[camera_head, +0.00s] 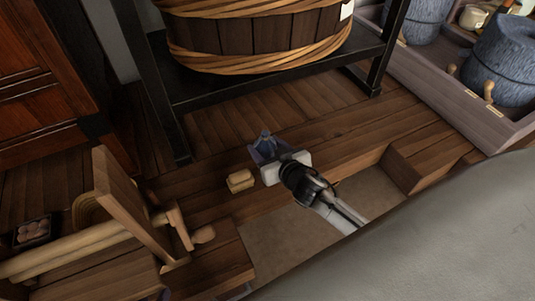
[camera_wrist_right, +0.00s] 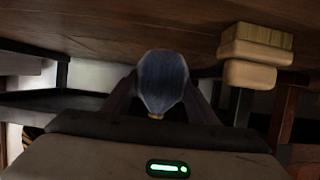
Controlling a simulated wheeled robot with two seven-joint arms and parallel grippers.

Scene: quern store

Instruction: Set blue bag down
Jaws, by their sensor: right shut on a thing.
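The blue bag (camera_head: 265,137) is small and grey-blue, near the middle of the head view, over the wooden floorboards. My right gripper (camera_head: 267,150) is shut on it, with the fingers on either side of the bag. In the right wrist view the bag (camera_wrist_right: 162,80) shows between the two dark fingers of the right gripper (camera_wrist_right: 162,100). I cannot tell whether the bag touches the boards. My left gripper is not in view.
A tan two-layered block, perhaps a brush (camera_head: 240,181), lies just left of the right gripper; it also shows in the wrist view (camera_wrist_right: 252,55). A banded wooden tub (camera_head: 255,35) stands on a black stand (camera_head: 215,88) behind. A sunken opening (camera_head: 290,230) lies in front.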

